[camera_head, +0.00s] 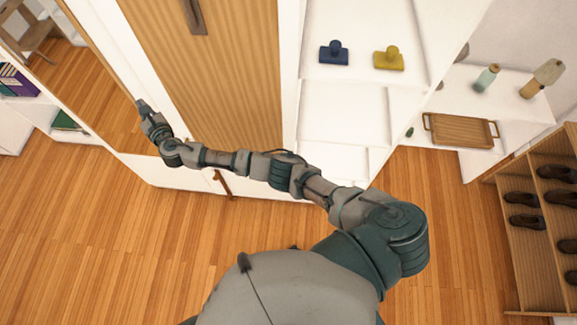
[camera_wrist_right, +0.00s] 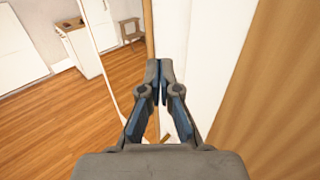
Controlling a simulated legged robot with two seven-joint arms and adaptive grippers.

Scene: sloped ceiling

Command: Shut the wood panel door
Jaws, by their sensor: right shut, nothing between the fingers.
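The wood panel door (camera_head: 215,85) is a tall striped wooden panel in a white frame, with a dark handle (camera_head: 194,15) near its top in the head view. Its striped wood also fills the right side of the wrist view (camera_wrist_right: 275,100). My right arm reaches across in front of the panel's lower part. My right gripper (camera_head: 141,104) is left of the panel, by a thin wooden edge (camera_head: 105,48). In the wrist view the gripper (camera_wrist_right: 158,68) has its fingertips together and empty, in front of the white strip beside that edge. I cannot tell whether it touches the edge. My left gripper is out of view.
White shelves at right hold a blue object (camera_head: 334,53) and a yellow object (camera_head: 389,58). A wooden tray (camera_head: 460,130) and a shoe rack (camera_head: 540,205) stand farther right. A brown handle (camera_head: 222,183) is below my arm. Floor at lower left is clear.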

